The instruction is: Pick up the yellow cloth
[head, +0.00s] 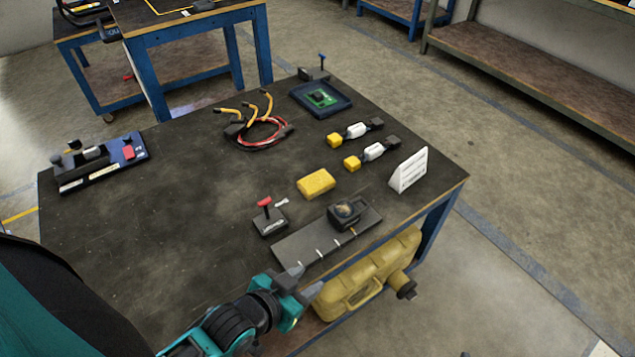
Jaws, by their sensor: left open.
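The yellow cloth (316,183) looks like a small folded pad lying flat on the dark tabletop (170,220), right of the table's middle. My left gripper (307,282) is at the table's front edge, below and slightly left of the cloth in the head view. It is open, and I see nothing between its fingers. It is well apart from the cloth. My right gripper is not in view.
Between gripper and cloth lie a grey marked plate (300,245) with a black device (347,212) and a red-levered box (269,220). A white stand (409,170) is to the right, wires (262,130) behind. A yellow tank (365,280) sits below the edge. The tabletop's left-centre is clear.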

